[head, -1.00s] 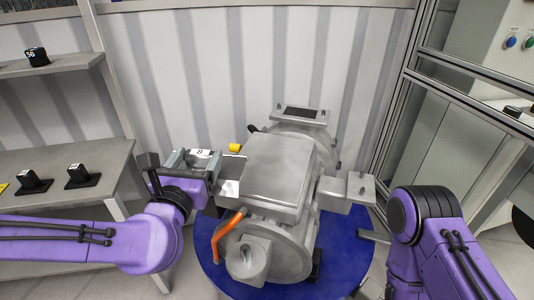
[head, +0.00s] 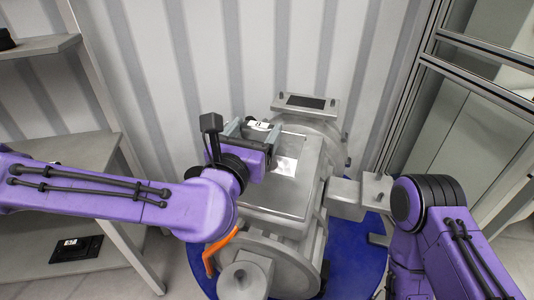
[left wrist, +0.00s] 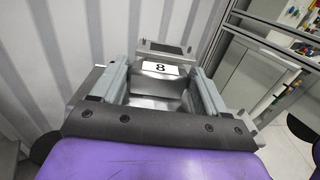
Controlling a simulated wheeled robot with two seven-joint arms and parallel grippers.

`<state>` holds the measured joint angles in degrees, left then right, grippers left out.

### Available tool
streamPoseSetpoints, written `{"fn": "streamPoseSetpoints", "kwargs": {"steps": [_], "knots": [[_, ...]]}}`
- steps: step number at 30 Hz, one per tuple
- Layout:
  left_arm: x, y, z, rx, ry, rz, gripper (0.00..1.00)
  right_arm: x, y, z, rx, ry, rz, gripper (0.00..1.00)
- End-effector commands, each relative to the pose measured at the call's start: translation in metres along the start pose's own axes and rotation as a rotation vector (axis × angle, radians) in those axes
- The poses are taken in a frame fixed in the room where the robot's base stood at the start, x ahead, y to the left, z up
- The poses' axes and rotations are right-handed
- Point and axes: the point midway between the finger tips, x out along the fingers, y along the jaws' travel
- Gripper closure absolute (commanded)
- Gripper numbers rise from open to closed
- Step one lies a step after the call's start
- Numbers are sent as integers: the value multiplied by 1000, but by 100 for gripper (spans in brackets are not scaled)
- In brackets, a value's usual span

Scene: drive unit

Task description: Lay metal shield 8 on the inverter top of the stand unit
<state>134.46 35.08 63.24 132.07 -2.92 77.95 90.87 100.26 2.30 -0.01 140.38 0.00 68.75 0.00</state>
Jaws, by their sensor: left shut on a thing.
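My left gripper (head: 254,132) is shut on metal shield 8 (head: 299,150), a thin grey plate with a white "8" label. In the left wrist view, the label and shield (left wrist: 155,88) show between the two grey fingers (left wrist: 160,70). The shield lies over the far part of the inverter top (head: 262,195), the flat grey face of the stand unit (head: 255,250). I cannot tell whether shield and top touch. The gripper hides the shield's left side. My right arm is at the right, its gripper out of view.
The unit stands on a round blue base (head: 350,255). A grey bracket (head: 362,192) juts out on its right, and an orange cable (head: 218,250) curves at its front left. Shelves (head: 75,155) stand left, a metal frame (head: 480,130) right, a ribbed wall behind.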

Motion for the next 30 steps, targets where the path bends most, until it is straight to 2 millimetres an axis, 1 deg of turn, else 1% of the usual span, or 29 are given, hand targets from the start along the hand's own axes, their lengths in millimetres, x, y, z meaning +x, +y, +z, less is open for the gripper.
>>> {"fn": "streamPoseSetpoints", "kwargs": {"steps": [1, 3, 5, 8, 9, 12, 14, 20, 24, 25, 27, 30], "knots": [[5, -7, -9, 4, 0, -2, 66, 1, 0, 0, 0, 0, 0, 57], [10, -12, -18, 2, -1, -1, 66, 1, 0, 0, 0, 0, 0, 57], [13, -16, -22, 1, -2, -1, 66, 1, 0, 0, 0, 0, 0, 57], [19, -23, -35, 1, -1, -2, 66, 1, 0, 1, 0, 0, 0, 57], [18, -22, -44, 1, 0, -1, 66, 3, 0, 1, 0, 0, 0, 57], [18, -21, -58, 1, -2, -1, 66, 4, 0, 2, 0, 0, 0, 57], [18, -21, -61, -1, -3, -2, 66, 4, 0, 1, 0, 0, 0, 57], [18, -21, -61, -1, -4, -2, 66, 3, 0, 1, 0, 0, 0, 57], [18, -20, -66, -1, -4, -2, 66, 8, -1, 3, 0, 0, 0, 57], [18, -20, -65, 0, -3, -1, 19, 7, -1, 3, 0, 0, 0, 57], [18, -20, -64, 0, -2, -1, 1, 7, -1, 3, 0, 0, 0, 57], [18, -20, -64, 0, -2, -1, 1, 7, -1, 3, 0, 0, 0, 57]]}}
